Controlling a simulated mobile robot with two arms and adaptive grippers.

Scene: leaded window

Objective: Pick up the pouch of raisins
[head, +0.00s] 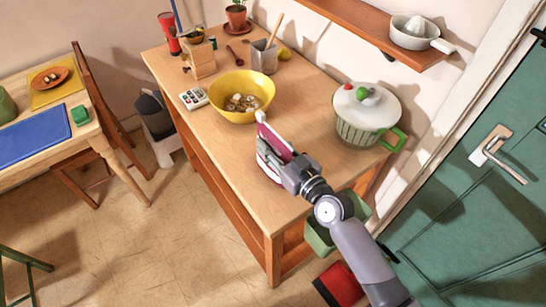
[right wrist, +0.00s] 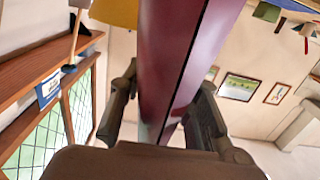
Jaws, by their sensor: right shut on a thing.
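The pouch of raisins (head: 263,138), magenta with a pale edge, stands on edge over the front right part of the wooden table, in front of the yellow bowl. My right gripper (head: 278,158) is shut on it from the right side. In the right wrist view the pouch (right wrist: 172,50) is a tall dark magenta shape between the two fingers of the gripper (right wrist: 168,92). Whether the pouch touches the tabletop is hard to tell. Its print is not readable. My left gripper is not in view.
The wooden table (head: 210,135) also bears a yellow bowl (head: 241,112), a lidded pot (head: 360,125) with green handles, a remote-like object (head: 193,98) and a utensil holder (head: 264,57). A shelf (head: 365,22) hangs above. A green door (head: 480,215) is at right.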

